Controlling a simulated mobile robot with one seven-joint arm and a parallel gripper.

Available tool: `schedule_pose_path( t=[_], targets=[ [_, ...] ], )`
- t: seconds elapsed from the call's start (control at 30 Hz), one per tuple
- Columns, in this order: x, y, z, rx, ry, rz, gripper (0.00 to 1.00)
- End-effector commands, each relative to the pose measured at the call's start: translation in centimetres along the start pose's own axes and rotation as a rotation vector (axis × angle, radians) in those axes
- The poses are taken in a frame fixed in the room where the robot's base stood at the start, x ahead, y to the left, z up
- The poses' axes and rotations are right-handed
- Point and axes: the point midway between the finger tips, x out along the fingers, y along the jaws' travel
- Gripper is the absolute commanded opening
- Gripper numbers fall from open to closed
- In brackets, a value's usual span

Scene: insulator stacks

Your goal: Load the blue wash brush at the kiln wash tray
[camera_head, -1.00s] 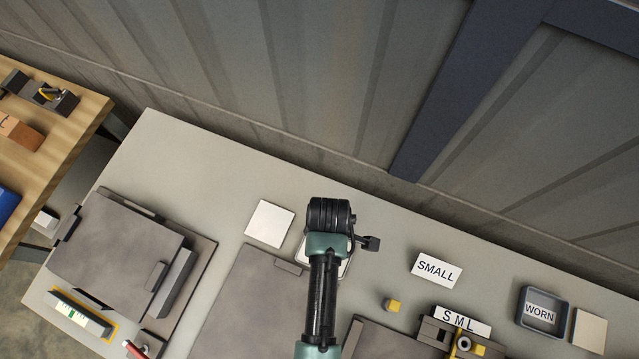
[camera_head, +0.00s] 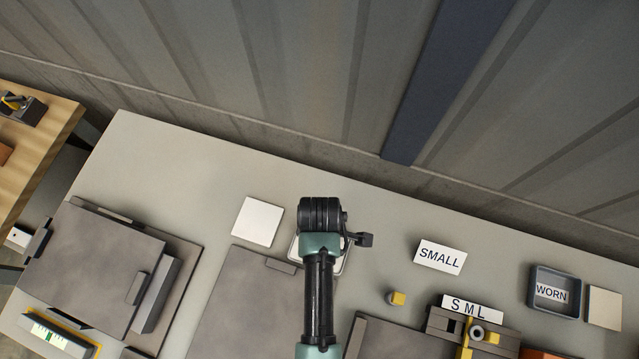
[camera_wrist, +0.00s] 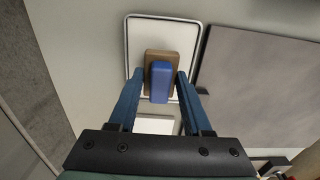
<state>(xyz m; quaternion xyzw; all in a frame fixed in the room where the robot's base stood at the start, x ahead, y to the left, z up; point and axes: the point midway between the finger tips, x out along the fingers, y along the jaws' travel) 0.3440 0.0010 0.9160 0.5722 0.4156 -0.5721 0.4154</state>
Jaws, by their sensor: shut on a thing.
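The blue wash brush (camera_wrist: 160,82) has a blue handle and a brown block, and sits between my gripper's two blue fingers in the wrist view. My gripper (camera_wrist: 160,76) is shut on it. Below the brush is the kiln wash tray (camera_wrist: 137,34), a shallow white tray with a pale rim. I cannot tell whether the brush touches the tray floor. In the head view the tray (camera_head: 293,249) is mostly covered by my arm, and the brush and fingers are hidden.
A white square tile (camera_head: 258,221) lies left of the tray. A dark board (camera_head: 250,300) lies in front. A SMALL card (camera_head: 440,256), small yellow block (camera_head: 398,298), SML fixture (camera_head: 440,321) and WORN bin (camera_head: 535,295) stand to the right. The wall runs behind the bench.

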Motion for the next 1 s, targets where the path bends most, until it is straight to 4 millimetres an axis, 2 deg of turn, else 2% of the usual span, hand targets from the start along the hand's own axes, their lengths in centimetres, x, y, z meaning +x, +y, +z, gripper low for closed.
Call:
schedule_pose_path(
  t=[1.0],
  targets=[
    [0.46, 0.03, -0.02, 0.0, 0.0, 0.001, 0.05]
  ],
)
